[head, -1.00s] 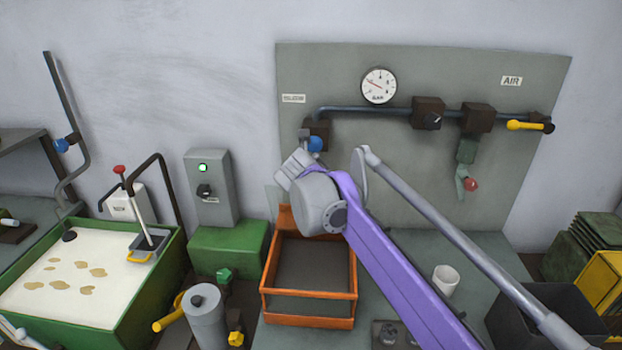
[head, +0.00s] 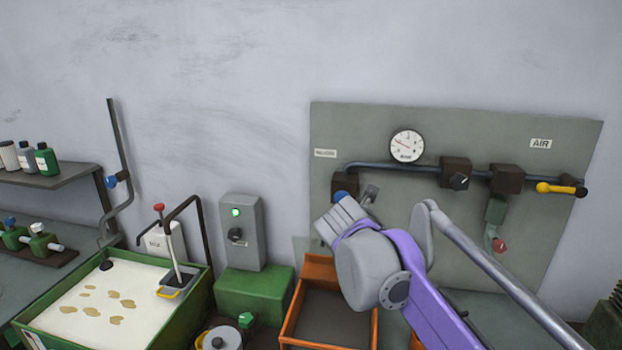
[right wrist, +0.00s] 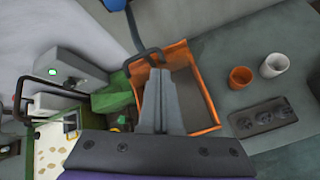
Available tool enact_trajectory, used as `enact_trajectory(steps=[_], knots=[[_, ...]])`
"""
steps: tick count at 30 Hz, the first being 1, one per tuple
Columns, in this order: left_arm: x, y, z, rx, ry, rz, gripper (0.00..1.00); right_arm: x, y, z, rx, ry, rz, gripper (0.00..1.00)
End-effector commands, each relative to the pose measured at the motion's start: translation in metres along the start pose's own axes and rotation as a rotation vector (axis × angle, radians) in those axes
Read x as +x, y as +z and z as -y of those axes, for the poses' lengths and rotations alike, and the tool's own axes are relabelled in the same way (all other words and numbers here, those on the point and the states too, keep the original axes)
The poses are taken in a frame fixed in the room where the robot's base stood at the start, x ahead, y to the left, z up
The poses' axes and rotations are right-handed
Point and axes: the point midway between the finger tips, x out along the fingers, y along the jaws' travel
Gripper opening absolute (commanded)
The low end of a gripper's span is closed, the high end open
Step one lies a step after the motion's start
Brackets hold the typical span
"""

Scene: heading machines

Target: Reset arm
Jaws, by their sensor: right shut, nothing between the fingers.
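My right arm (head: 430,300), purple and grey, comes in from the lower right of the head view. Its gripper (head: 338,219) is in front of the lower left of the grey wall panel, by the blue-knobbed valve and above the orange tray (head: 287,325). The right wrist view shows the fingers (right wrist: 168,98) together and empty, with the orange tray (right wrist: 207,127) behind them. Whether the gripper touches the panel or valve cannot be told. My left gripper is in neither view now.
The grey panel (head: 560,150) carries a gauge (head: 407,145), pipes and a yellow lever (head: 560,188). A green-rimmed basin (head: 205,290) and grey switch box (head: 243,225) stand left. An orange cup (right wrist: 240,78) and white cup (right wrist: 275,66) stand on the bench.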

Motion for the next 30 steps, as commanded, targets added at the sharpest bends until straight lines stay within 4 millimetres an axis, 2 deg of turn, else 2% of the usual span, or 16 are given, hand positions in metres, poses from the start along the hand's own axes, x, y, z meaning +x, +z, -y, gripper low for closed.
enact_trajectory(steps=[1, 6, 8, 12, 15, 18, 21, 24, 30], knots=[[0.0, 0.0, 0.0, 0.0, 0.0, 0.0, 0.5, -0.004, -0.012, 0.031, 0.178, -0.024, -0.024, 0.0], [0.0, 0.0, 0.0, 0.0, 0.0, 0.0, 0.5, -0.017, -0.067, 0.12, 0.848, -0.116, -0.098, 0.0], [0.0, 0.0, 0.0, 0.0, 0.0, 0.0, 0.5, -0.021, -0.091, 0.15, 1.082, -0.158, -0.116, 0.0], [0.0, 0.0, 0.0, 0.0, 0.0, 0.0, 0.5, -0.031, -0.151, 0.214, 1.614, -0.268, -0.139, 0.0], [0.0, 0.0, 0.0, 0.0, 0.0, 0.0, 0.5, -0.036, -0.192, 0.249, 1.938, -0.348, -0.141, 0.0], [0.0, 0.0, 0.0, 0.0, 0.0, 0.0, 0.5, -0.04, -0.223, 0.273, 2.178, -0.415, -0.136, 0.0], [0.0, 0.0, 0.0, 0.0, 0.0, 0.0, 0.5, -0.042, -0.243, 0.287, 2.327, -0.461, -0.13, 0.0], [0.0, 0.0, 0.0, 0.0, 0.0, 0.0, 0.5, -0.042, -0.251, 0.292, 2.394, -0.482, -0.125, 0.0], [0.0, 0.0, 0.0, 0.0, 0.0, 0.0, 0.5, -0.042, -0.252, 0.292, 2.405, -0.486, -0.124, 0.0]])
